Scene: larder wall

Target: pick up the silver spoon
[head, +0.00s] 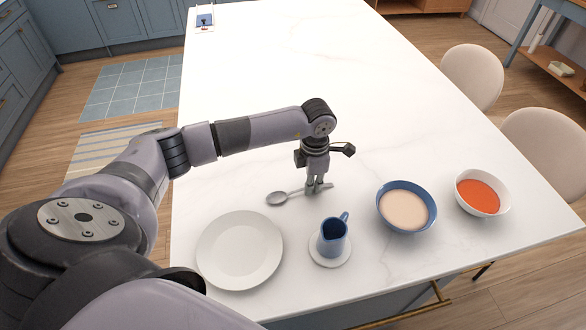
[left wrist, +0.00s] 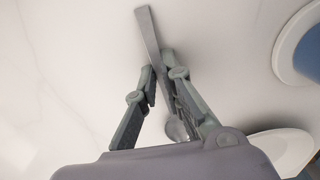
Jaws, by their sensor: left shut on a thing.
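The silver spoon (head: 279,198) lies at the near part of the white island top, its bowl to the left and its handle to the right in the head view. My left gripper (head: 313,189) points down over the handle and is shut on it. In the left wrist view the spoon's handle (left wrist: 148,35) runs up from between the fingertips of the left gripper (left wrist: 163,75). The spoon's bowl (left wrist: 177,129) shows partly behind a finger. I cannot tell whether the spoon is clear of the surface. My right gripper is not in view.
A white plate (head: 240,272) is left of a blue jug (head: 332,240) on a white saucer (head: 330,262). A blue bowl (head: 410,226) with cream-coloured contents and a white bowl (head: 462,205) with orange contents stand to the right. The island top (head: 310,60) is mostly clear beyond.

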